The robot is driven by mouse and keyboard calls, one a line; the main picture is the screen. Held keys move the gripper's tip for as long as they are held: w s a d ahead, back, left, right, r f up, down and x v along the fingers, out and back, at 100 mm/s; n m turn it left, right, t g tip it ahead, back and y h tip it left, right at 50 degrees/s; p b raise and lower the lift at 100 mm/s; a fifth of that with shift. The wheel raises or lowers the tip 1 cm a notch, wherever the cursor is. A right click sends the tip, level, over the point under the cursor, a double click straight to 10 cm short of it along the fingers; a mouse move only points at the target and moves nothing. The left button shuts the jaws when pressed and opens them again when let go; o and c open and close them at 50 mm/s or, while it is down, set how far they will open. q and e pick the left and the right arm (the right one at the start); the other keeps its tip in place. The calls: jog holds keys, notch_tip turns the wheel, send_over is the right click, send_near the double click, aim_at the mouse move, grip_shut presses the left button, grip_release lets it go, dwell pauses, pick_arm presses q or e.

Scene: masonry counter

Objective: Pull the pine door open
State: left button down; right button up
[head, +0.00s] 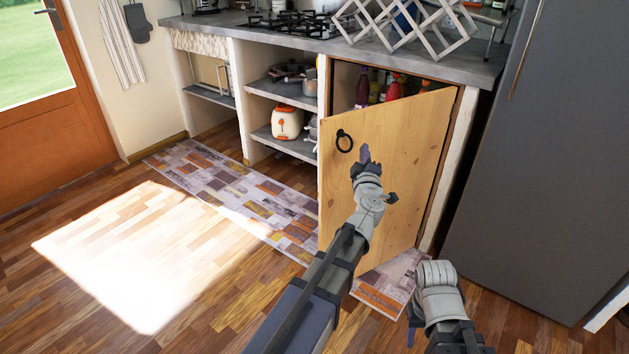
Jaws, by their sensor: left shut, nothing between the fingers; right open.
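The pine door (400,140) of the counter cupboard stands ajar, its hinge side at the right and its free edge swung out at the left. A black ring handle (344,141) hangs near its upper left corner. My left gripper (364,157) is shut and empty in front of the door, just right of and slightly below the ring. I cannot tell whether it touches the wood. My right gripper (411,331) is low at the bottom, in front of the door's foot and apart from it. It is open, its fingers mostly hidden by its own wrist.
Bottles (374,88) show inside the cupboard above the door. Open shelves (284,93) with pots and an orange-white appliance (287,123) are to the left. A grey fridge (545,160) stands close on the right. A patchwork rug (225,187) lies before the counter; the wooden floor at left is clear.

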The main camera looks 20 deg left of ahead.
pick_arm(q)
jog(key=s+a+f+m+g+h+b, duration=0.2)
jog(key=s+a+f+m+h+b, duration=0.4)
jog(key=a+f+h, duration=0.55)
jog(key=s+a+n+t+b, duration=0.15)
jog(key=s+a+n, duration=0.3)
jog(key=a, duration=0.45)
jog(key=x, duration=1)
jog(key=shift+m, duration=0.25)
jog(key=shift+s+d+r+b, duration=0.15)
jog(key=shift+s+d+r, duration=0.05)
jog(key=shift+s+d, duration=0.55)
jog(key=shift+s+d+r+b, duration=0.15)
jog(key=shift+s+d+r, duration=0.1)
jog(key=shift+s+d, duration=0.45)
jog(key=shift+d, duration=0.1)
